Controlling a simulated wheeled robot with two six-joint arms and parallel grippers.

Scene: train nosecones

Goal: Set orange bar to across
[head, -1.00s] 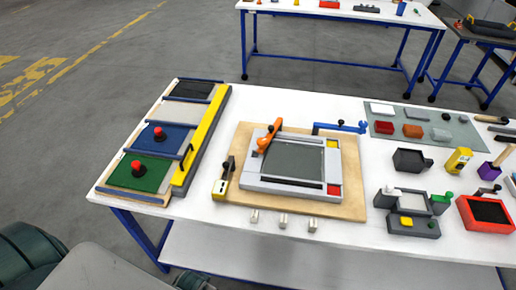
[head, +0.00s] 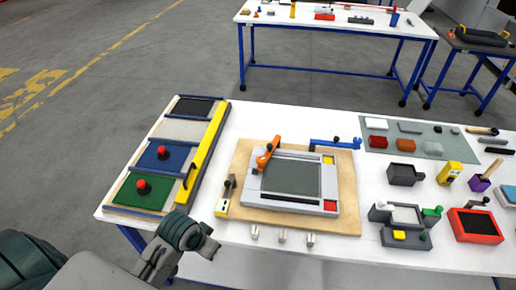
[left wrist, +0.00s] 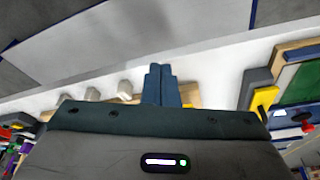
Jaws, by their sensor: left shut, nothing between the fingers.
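The orange bar (head: 267,153) sits at the upper left corner of a grey frame (head: 285,203) with a dark grey centre panel, on a wooden board (head: 348,222). It slants from upper right to lower left, along the frame's left side rather than across it. My left arm shows at the front left in the head view, left of the board and well apart from the bar. In the left wrist view my left gripper (left wrist: 160,68) is shut and empty near the table's front edge. The bar is not clear in that view. My right gripper is in neither view.
Small pale blocks (head: 282,237) line the front edge. A tray with a yellow rail (head: 205,150) is left; several bins and tools are right.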

